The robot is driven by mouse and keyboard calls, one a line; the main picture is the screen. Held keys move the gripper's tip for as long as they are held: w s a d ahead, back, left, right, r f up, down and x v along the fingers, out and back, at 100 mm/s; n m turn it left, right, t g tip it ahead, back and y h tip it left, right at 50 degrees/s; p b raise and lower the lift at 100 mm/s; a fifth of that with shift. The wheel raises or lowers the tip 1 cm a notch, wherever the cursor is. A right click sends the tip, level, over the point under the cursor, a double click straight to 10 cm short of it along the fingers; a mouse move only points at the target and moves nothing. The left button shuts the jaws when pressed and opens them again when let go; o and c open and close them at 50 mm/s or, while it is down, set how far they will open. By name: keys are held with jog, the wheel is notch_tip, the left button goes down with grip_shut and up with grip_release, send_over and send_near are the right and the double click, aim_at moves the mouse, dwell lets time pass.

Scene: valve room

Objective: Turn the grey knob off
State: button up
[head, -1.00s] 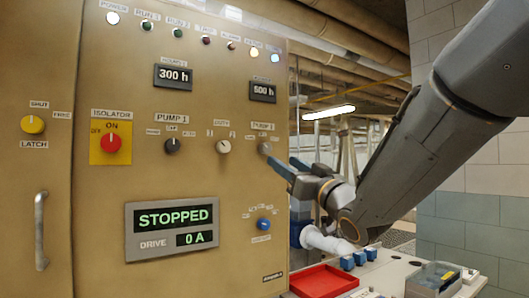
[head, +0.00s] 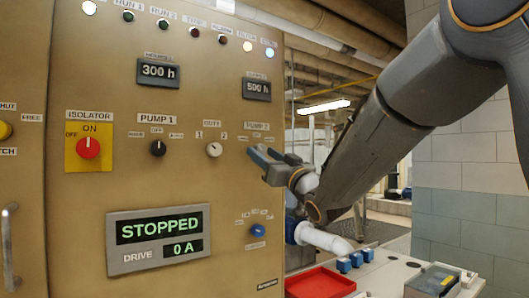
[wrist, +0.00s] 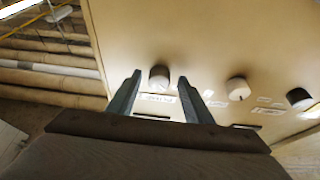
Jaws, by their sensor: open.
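The grey knob (wrist: 159,77) shows in the wrist view on the tan panel, in the gap between my fingertips. Whether the fingers touch it I cannot tell. My gripper (wrist: 160,84) is open, with one finger on each side of the knob. In the head view my gripper (head: 263,158) is at the panel just below the PUMP 2 label (head: 257,126) and hides the grey knob. The knob's pointer direction is not clear to me.
A cream knob (head: 214,150) and a black PUMP 1 knob (head: 158,148) sit left of my gripper. A blue knob (head: 258,230) is below it. The red isolator knob (head: 88,148) is further left. The display (head: 158,238) reads STOPPED, 0 A. A red tray (head: 320,283) lies below.

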jog(key=c, duration=1.1)
jog(key=shift+o, duration=0.2)
jog(key=shift+m, duration=0.5)
jog(key=m+h, duration=0.1)
jog(key=m, duration=0.1)
jog(key=m+t+h+b, duration=0.1)
jog(key=shift+s+a+m+b, duration=0.1)
jog(key=shift+a+m+b, duration=0.1)
jog(key=shift+m+b, duration=0.15)
jog(key=m+h+b, duration=0.1)
jog(key=m+h, duration=0.1)
jog(key=m, duration=0.1)
jog(key=m+h+b, duration=0.1)
jog(key=m+h, duration=0.1)
jog(key=m, duration=0.2)
jog(key=shift+s+a+r+m, duration=0.1)
jog(key=shift+a+r+m, duration=0.05)
jog(key=shift+m, duration=0.4)
